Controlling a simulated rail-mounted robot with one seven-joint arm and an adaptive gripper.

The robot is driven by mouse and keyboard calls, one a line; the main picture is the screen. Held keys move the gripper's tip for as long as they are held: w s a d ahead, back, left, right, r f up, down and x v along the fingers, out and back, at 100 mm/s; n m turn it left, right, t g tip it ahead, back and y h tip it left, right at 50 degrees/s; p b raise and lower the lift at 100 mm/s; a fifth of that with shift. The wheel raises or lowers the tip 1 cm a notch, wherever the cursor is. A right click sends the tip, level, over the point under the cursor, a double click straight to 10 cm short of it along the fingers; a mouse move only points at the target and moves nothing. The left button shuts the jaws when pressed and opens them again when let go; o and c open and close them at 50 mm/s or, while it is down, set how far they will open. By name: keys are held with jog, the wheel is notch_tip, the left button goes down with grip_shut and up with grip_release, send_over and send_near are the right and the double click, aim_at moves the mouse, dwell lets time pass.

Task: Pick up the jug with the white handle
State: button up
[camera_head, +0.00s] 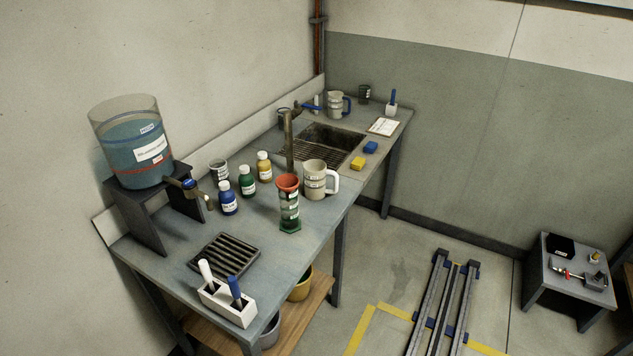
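The jug with the white handle (315,180) is a beige, banded jug standing upright on the bench. Its white handle (334,183) points right. It stands just right of and behind a green cylinder with a red top (289,201), and close to the front edge of the bench by the sink. A similar jug with a blue handle (336,105) stands at the far end beyond the sink. My gripper is not in view.
Blue, green and yellow bottles (247,181) stand left of the jug. A tap (290,140) rises behind it at the sink (333,139). A tank (131,141) stands at the left. A grate (224,255) and tool holder (228,303) lie in front. Floor rails (443,303) run at the right.

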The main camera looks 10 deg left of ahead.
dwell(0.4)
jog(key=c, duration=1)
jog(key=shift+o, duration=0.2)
